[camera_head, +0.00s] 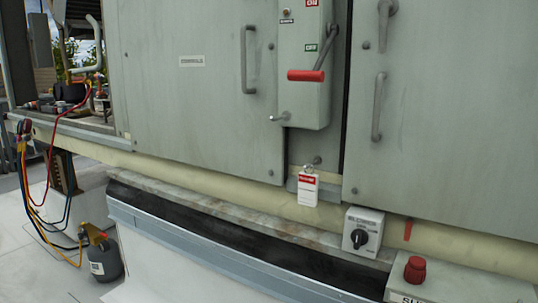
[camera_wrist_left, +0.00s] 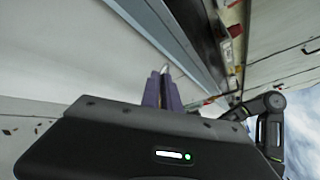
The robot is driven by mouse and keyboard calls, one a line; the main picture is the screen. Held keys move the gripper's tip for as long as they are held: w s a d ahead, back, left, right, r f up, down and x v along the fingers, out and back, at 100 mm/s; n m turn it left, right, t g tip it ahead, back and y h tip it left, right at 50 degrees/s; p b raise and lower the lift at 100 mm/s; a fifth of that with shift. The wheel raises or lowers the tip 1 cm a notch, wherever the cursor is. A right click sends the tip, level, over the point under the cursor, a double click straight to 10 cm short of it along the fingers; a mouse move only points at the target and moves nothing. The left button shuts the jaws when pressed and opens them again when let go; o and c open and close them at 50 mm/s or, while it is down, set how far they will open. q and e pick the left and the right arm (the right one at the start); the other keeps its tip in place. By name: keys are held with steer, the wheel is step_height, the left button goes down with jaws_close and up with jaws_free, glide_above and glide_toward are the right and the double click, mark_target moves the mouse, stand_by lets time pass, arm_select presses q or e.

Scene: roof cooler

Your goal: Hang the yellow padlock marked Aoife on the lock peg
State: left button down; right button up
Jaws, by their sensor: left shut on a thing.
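My left gripper (camera_wrist_left: 164,76) is seen only in the left wrist view. Its two purple fingers are close together, shut on a small pale, shiny thing at their tips. Most of that thing is hidden, and I cannot tell whether it is the padlock. No yellow padlock and no name Aoife can be made out in either view. In the head view a red-and-white tag (camera_head: 308,190) hangs from a silvery fitting below the switch box (camera_head: 303,60). I cannot tell for certain which fitting is the lock peg. My right gripper is not seen.
The switch box has a red-gripped lever (camera_head: 306,75). Grey door handles (camera_head: 379,107) stick out beside it. Below are a ledge (camera_head: 230,217), a small box with a black rotary knob (camera_head: 361,237) and a red button (camera_head: 415,268). Hoses and a dark bottle (camera_head: 104,262) stand at left.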

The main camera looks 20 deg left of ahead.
arm_select(q)
steer(key=w+r+n+t+y, duration=0.5)
steer(key=w+r+n+y, duration=0.2)
steer(key=w, duration=0.3)
steer(key=shift+w+r+t+y, duration=0.15)
steer(key=shift+r+t+y, duration=0.2)
steer(key=shift+r, duration=0.45)
